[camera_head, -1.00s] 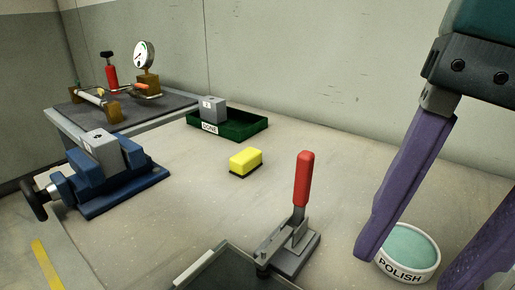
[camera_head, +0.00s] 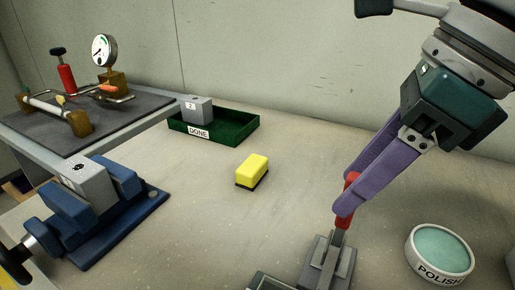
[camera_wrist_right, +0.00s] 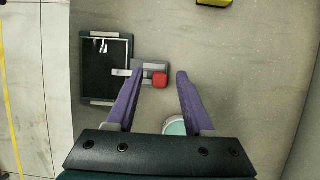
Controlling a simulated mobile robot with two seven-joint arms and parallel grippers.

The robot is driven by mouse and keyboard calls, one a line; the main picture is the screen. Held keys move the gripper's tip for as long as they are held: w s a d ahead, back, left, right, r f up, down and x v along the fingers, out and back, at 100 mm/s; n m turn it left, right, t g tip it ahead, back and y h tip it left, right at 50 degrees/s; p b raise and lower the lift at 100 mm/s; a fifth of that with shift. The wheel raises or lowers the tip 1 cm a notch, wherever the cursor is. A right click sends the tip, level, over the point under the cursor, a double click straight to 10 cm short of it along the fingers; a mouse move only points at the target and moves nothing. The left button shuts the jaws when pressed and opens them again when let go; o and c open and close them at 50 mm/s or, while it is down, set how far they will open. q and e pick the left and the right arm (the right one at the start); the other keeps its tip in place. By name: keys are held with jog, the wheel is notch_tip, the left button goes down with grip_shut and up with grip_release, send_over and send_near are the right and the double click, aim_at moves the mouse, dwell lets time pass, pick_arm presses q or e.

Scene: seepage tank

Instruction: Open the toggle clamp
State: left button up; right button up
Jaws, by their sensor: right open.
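The toggle clamp (camera_head: 322,262) stands at the bottom of the head view, with its red handle (camera_head: 351,184) upright. My right gripper (camera_head: 348,205) is at the handle, its purple fingers on either side of it. In the right wrist view the red handle end (camera_wrist_right: 160,80) lies between the open fingertips (camera_wrist_right: 158,75), with a gap on the right side. The clamp's grey base is beside a dark plate (camera_wrist_right: 106,65) with light end bars. The handle is partly hidden by the fingers in the head view. My left gripper is not in view.
A white POLISH tub (camera_head: 440,256) stands right of the clamp. A yellow block (camera_head: 252,170) sits mid-table. A green DONE tray (camera_head: 235,133) holds a grey block (camera_head: 196,109). A blue vise (camera_head: 100,215) grips another grey block at left. Table centre is mostly clear.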

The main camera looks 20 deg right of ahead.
jog(key=shift+x, duration=1.95)
grip_shut()
